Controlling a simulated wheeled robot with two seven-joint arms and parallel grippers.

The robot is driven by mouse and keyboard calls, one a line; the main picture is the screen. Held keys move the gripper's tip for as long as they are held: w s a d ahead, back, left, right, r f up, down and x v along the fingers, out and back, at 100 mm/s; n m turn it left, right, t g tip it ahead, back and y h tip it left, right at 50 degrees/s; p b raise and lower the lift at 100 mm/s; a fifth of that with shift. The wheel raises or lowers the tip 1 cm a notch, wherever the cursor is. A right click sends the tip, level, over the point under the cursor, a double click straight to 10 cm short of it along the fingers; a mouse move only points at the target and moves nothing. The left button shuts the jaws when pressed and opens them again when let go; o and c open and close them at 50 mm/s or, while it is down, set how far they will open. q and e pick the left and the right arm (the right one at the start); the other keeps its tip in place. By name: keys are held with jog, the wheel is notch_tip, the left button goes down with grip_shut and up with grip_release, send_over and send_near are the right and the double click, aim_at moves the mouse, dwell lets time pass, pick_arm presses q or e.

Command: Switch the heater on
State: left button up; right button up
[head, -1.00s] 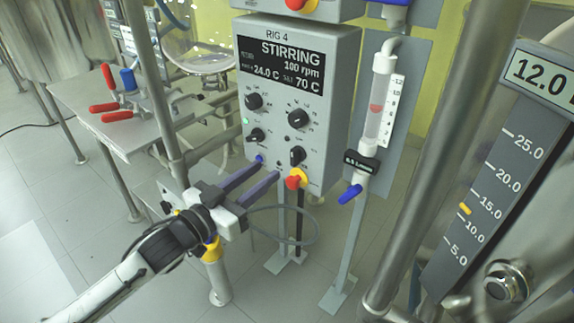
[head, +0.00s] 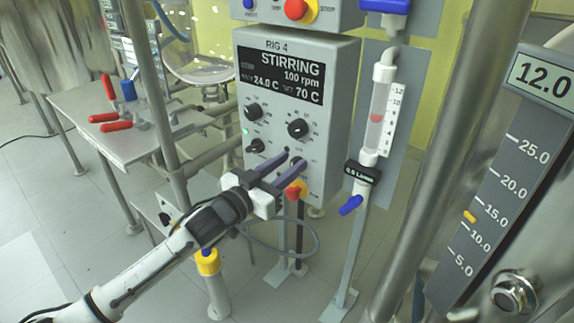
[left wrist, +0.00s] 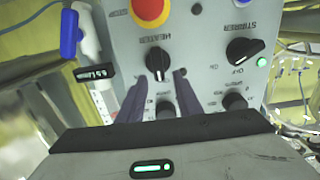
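The heater knob (left wrist: 157,62) is black with a white pointer line and sits on the grey control box (head: 340,75) marked RIG 4. In the left wrist view it appears between the tips of my left gripper (left wrist: 160,80), which is open with one finger to each side. I cannot tell whether the tips reach around the knob or stop short of it. In the head view my left gripper (head: 295,163) covers the heater knob. The display (head: 288,76) reads STIRRING, 100 rpm, 24.0 C and 70 C. My right gripper is out of view.
The stirrer knob (left wrist: 243,50) is beside the heater knob, with a lit green lamp (left wrist: 262,62). A red stop button (left wrist: 150,10) on a yellow base is close by. A flow tube (head: 377,115) with a blue valve handle (head: 351,205) stands right of the box.

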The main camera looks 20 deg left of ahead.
pick_arm(q)
grip_shut()
jog(key=shift+d+m, duration=0.1)
jog(key=shift+m, duration=0.2)
jog(key=shift+s+m+p, duration=0.1)
jog(key=shift+m+p, duration=0.4)
jog(key=shift+p, duration=0.15)
jog(key=shift+d+m+p, duration=0.25)
jog(key=shift+m+p, duration=0.15)
jog(key=shift+m, duration=0.3)
jog(key=shift+s+m, duration=0.1)
jog(key=shift+m, duration=0.4)
jog(key=shift+d+f+m+p, duration=0.1)
jog(key=shift+d+m+p, duration=0.15)
jog(key=shift+m+p, duration=0.5)
jog(key=shift+s+d+f+m, duration=0.1)
jog(key=shift+d+f+m, duration=0.1)
jog(key=shift+m, duration=0.9)
jog(key=shift+s+d+f+m, duration=0.1)
jog(key=shift+f+m, duration=0.05)
jog(key=shift+m, duration=0.9)
jog(key=shift+d+f+m, duration=0.1)
jog(key=shift+f+m, duration=0.1)
jog(key=shift+m, duration=0.9)
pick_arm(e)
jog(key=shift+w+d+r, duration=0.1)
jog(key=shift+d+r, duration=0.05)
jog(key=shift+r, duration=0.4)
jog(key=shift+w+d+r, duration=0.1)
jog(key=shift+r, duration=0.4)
